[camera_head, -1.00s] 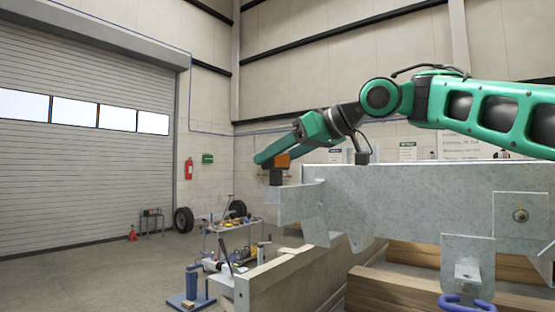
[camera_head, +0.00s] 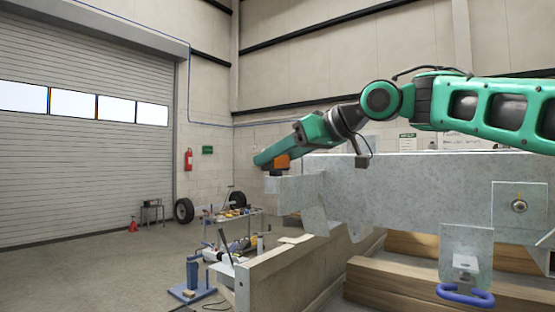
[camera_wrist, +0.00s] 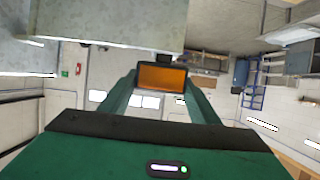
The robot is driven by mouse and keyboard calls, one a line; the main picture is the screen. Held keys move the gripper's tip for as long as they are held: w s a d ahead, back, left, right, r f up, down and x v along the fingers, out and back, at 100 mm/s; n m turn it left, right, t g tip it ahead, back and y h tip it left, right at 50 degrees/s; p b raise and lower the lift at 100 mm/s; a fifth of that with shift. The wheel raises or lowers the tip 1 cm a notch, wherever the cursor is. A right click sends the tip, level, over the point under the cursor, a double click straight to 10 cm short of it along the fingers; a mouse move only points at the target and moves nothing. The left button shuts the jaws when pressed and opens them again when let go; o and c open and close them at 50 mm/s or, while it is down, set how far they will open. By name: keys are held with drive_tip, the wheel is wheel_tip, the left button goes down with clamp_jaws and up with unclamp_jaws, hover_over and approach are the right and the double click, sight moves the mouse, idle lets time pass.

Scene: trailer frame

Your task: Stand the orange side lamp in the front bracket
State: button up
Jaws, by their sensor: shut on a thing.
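The orange side lamp (camera_head: 283,162) shows in the head view at the left end of the galvanized steel frame (camera_head: 400,190). My gripper (camera_head: 272,160) is shut on it. In the wrist view the orange lens (camera_wrist: 163,77) sits between the two green fingers of my gripper (camera_wrist: 163,84). The lamp is just above a projecting steel plate (camera_head: 284,189) at the frame's left end.
Timber beams (camera_head: 430,285) lie under the frame. A bolted plate with a blue hook (camera_head: 465,295) hangs at right. A tool trolley (camera_head: 232,213) and blue stand (camera_head: 192,280) are farther back at left. Open floor lies toward the roller door. In the wrist view steel (camera_wrist: 120,20) is close by the lamp.

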drive_tip(key=shift+f, duration=0.45)
drive_tip(key=o, duration=1.3)
drive_tip(key=shift+o, duration=0.2)
drive_tip(key=shift+d, duration=0.1)
drive_tip(key=v, duration=1)
drive_tip(key=shift+s+d, duration=0.2)
drive_tip(key=shift+d, duration=0.05)
